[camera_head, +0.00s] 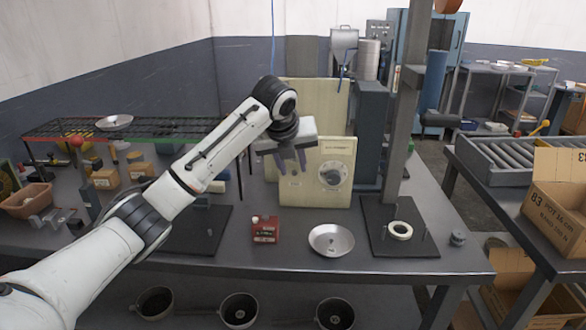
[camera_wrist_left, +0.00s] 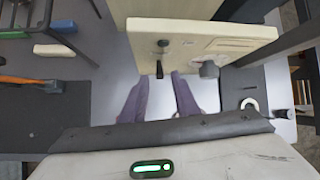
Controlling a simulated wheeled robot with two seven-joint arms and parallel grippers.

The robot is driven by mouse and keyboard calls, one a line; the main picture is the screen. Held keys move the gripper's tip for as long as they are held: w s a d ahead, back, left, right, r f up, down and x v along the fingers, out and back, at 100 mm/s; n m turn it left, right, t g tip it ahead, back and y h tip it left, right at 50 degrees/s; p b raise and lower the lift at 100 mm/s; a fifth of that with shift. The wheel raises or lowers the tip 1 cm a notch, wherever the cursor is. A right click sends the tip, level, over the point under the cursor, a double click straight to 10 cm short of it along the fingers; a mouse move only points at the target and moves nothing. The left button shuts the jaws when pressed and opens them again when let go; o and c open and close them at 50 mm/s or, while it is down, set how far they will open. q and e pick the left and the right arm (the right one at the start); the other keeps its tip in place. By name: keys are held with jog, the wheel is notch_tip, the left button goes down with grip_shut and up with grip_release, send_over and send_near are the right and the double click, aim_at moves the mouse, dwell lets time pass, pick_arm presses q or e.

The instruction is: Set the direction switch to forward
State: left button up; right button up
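A cream control panel (camera_head: 322,196) stands upright on the bench, with a round dial (camera_head: 333,173) on its front. In the left wrist view, the cream panel (camera_wrist_left: 190,30) shows a black lever (camera_wrist_left: 160,68), which looks like the direction switch, and a grey knob (camera_wrist_left: 209,69) to its right. I cannot read which way the lever is set. My left gripper (camera_head: 291,166) is in front of the panel's left part, hiding the lever in the head view. Its fingers (camera_wrist_left: 159,98) are apart and empty, with the lever just beyond the gap. My right gripper is not in view.
A small red box (camera_head: 265,229) and a metal pan (camera_head: 331,240) sit on the bench before the panel. A dark post (camera_head: 405,130) on a black base with a white ring (camera_head: 400,230) stands right of it. A wire rack (camera_head: 60,128) is at left.

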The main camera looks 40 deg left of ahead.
pick_arm(q)
jog(key=v, duration=0.8)
jog(key=shift+s+r, duration=0.2)
jog(key=shift+r, duration=0.05)
jog(key=shift+d, duration=0.1)
jog(key=shift+f, duration=0.1)
